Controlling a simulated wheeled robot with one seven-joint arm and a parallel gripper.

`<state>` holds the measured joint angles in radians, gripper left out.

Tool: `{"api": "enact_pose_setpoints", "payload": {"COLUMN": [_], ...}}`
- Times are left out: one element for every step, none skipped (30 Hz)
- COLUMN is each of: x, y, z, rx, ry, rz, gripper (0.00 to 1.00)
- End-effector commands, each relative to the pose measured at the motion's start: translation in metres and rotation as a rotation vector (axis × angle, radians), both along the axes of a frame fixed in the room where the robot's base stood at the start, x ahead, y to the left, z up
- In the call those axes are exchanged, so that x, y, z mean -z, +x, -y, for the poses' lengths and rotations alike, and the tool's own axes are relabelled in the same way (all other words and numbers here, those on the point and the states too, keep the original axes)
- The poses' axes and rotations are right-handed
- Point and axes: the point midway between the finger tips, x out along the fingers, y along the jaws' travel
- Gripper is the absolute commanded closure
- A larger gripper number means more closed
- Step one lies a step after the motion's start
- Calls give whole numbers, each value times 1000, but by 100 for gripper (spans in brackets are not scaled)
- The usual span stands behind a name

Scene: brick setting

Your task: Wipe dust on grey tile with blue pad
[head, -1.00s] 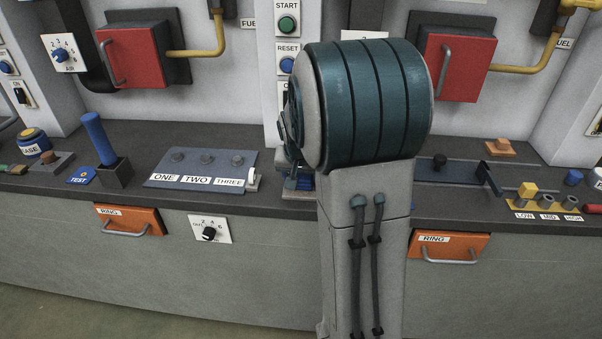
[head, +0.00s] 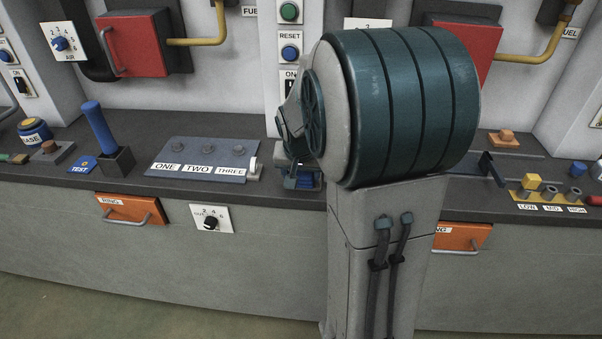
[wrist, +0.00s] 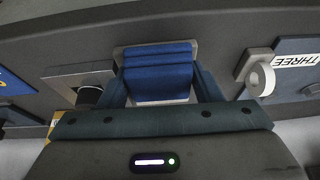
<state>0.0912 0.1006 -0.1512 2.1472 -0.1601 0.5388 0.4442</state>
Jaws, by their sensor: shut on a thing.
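The blue pad (wrist: 158,72) is between the two fingers of my gripper (wrist: 160,92) in the wrist view. The gripper is shut on it. A light grey rim, which looks like the grey tile (wrist: 122,52), shows around the pad's far edge and corners. The pad appears to lie over the tile, but I cannot tell if they touch. In the head view my gripper (head: 301,172) is low over the counter, right of the THREE label, mostly behind my arm, with a bit of blue beneath it. I cannot make out any dust.
A blue panel (head: 203,158) marked ONE, TWO, THREE with a white roll lies left of my gripper. A blue lever (head: 99,128) stands further left. Orange drawers (head: 131,208) are in the counter front. The wall with red boxes (head: 137,45) rises behind.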

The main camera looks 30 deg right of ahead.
Motion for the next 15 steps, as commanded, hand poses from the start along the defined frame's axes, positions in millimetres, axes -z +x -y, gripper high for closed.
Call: {"api": "enact_pose_setpoints", "payload": {"x": [-8,-11,-15,-18,-22,-26,-29,-32,-36,-39,-42,-46,-49,-51,-54], "y": [0,0,0,0,0,1,1,1,0,0,0,0,0,0,0], "z": [0,0,0,0,0,0,0,0,0,0,0,0,0,0,0], "rx": [0,0,0,0,0,0,0,0,0,0,0,0,0,0,0], "ry": [0,0,0,0,0,-1,-1,-1,0,0,0,0,0,0,-1], "rz": [1,2,2,2,2,3,3,3,2,2,2,2,2,2,3], "gripper": [78,78,78,78,78,78,78,78,78,78,78,78,78,78,78]}}
